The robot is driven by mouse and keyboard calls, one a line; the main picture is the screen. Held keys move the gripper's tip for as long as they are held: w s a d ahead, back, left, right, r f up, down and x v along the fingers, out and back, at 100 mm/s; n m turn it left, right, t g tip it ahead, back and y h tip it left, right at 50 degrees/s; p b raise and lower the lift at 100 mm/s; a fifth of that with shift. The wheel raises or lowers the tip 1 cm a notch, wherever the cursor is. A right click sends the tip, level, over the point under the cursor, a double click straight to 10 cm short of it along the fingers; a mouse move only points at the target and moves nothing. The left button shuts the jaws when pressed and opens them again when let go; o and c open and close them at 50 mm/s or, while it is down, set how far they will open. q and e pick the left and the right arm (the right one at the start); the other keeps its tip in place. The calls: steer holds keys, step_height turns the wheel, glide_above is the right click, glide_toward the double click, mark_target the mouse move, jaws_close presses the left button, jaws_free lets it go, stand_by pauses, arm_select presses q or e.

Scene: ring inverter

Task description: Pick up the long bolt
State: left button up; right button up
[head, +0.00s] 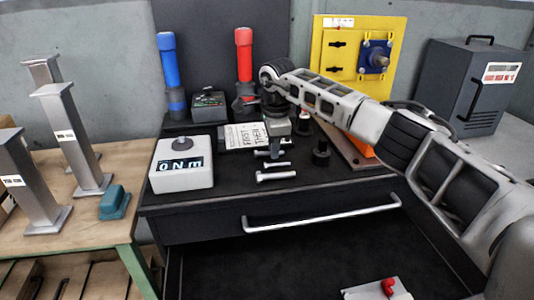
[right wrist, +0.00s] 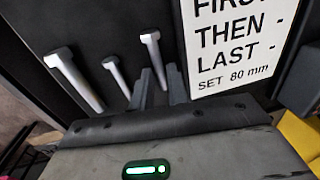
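The long bolt (head: 277,176), silver with a hex head at its left end, lies front-most of three bolts on the black cabinet top. It is the leftmost and largest bolt (right wrist: 80,82) in the right wrist view. A short thin bolt (head: 277,164) lies behind it, also in the right wrist view (right wrist: 117,75). A third bolt (right wrist: 153,58) lies nearest my right gripper (right wrist: 161,84). My right gripper is open, pointing down, with the third bolt's shank showing between its fingers; contact cannot be told. My left gripper is out of view.
A white printed card (head: 246,136) lies behind the bolts. A white torque display box (head: 182,165) stands left, a black knob-like part (head: 321,153) right. An open drawer with a silver handle (head: 322,215) is below the front edge.

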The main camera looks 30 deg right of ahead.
jaws_close()
